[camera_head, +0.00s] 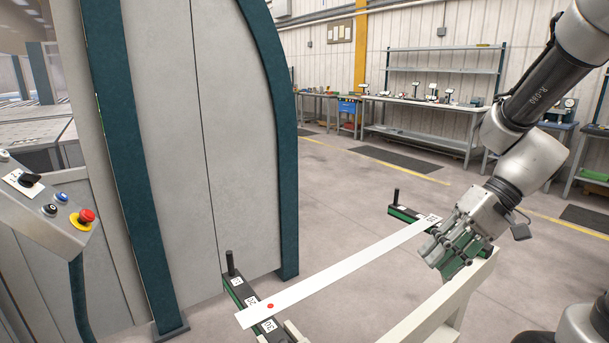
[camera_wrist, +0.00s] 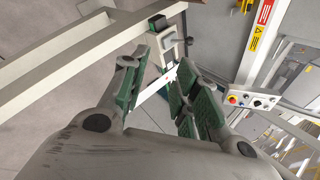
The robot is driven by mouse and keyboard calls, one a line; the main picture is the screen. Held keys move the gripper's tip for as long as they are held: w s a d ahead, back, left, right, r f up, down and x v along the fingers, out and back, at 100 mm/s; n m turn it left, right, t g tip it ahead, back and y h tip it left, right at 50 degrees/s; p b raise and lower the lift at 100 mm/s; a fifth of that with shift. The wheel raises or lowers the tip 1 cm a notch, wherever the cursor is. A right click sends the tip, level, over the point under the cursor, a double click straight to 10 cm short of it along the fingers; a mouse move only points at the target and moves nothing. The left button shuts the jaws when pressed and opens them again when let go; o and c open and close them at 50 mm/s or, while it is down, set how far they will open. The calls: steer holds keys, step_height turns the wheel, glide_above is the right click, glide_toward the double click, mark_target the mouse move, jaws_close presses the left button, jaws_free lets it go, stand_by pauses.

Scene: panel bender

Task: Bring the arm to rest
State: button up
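My gripper (camera_head: 456,250) is at the right of the head view, pointing down beside the right end of a long white strip (camera_head: 340,266). In the wrist view its green-padded fingers (camera_wrist: 165,72) stand apart with a gap between them. Part of the strip (camera_wrist: 153,88) shows through that gap, beyond the fingers. I cannot tell whether a finger touches it. The strip has a red dot near its left end and lies across two dark green supports, the left one (camera_head: 238,288) and the right one (camera_head: 403,213). My arm reaches in from the upper right.
The cream frame beam (camera_head: 440,305) runs just below my gripper. The grey panel bender (camera_head: 235,130) fills the left, with a control panel (camera_head: 50,205) bearing a red button in front. Workbenches (camera_head: 425,105) line the far wall. Open floor lies between.

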steer(key=s+d+r+t+h, duration=0.5)
steer(key=s+d+r+h, duration=0.1)
steer(key=d, duration=0.5)
steer(key=shift+s+r+t+h, duration=0.15)
steer(key=shift+r+t+h, duration=0.15)
steer(key=shift+r+h, duration=0.7)
steer(key=shift+r, duration=0.1)
